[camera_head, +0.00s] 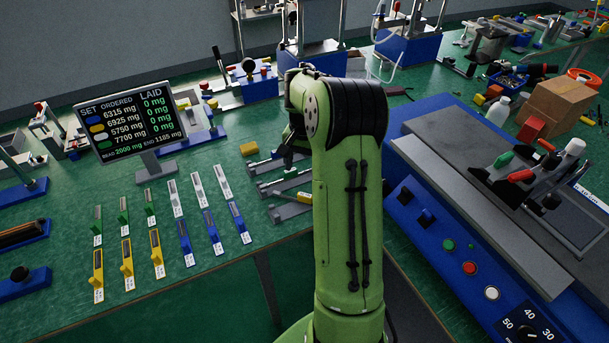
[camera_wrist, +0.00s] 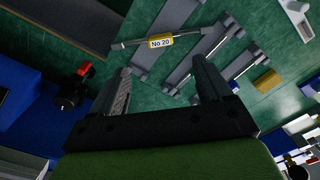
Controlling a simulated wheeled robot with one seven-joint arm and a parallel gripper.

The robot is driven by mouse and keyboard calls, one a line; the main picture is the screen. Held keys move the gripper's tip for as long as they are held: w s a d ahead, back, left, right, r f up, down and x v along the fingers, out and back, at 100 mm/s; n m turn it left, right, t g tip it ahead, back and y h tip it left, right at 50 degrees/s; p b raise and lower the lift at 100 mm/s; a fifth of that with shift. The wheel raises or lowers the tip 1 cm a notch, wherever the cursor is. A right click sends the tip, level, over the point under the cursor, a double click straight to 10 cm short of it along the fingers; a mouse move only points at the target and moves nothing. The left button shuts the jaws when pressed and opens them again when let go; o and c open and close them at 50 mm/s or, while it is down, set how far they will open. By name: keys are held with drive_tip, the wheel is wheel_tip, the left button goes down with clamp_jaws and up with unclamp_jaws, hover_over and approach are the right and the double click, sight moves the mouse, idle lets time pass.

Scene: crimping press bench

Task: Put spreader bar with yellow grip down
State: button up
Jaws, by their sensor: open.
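The spreader bar with the yellow grip (camera_wrist: 159,41) is a thin grey bar whose yellow sleeve carries a white label reading "No 20". It lies across grey rails in the wrist view, and its yellow grip seems to show beside my arm in the head view (camera_head: 305,197). My gripper (camera_wrist: 163,72) is open, with nothing between its fingers. The bar shows beyond the fingertips, apart from them in the picture; the exact gap cannot be told. In the head view my gripper (camera_head: 289,150) is dark and partly hidden by my arm.
A yellow block (camera_head: 249,148) lies near the grey rails (camera_head: 286,187). Rows of green, yellow, blue and white-tagged pieces lie left of them. A display (camera_head: 130,120) shows 0 mg under LAID on every line. The blue press (camera_head: 450,215) stands at right.

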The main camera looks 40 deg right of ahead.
drive_tip(key=s+a+r+n+t+h, duration=0.2)
drive_tip(key=s+a+r+n, duration=0.25)
drive_tip(key=a+r, duration=0.85)
drive_tip(key=s+a+n+t+y, duration=0.2)
drive_tip(key=s+a+n, duration=0.5)
drive_tip(key=s+a, duration=0.5)
drive_tip(key=s+t, duration=0.1)
drive_tip(key=s, duration=0.2)
drive_tip(key=shift+s+a+n+t, duration=0.2)
drive_tip(key=shift+a+n+t, duration=0.1)
drive_tip(key=shift+a+n, duration=0.1)
drive_tip(key=shift+r, duration=0.2)
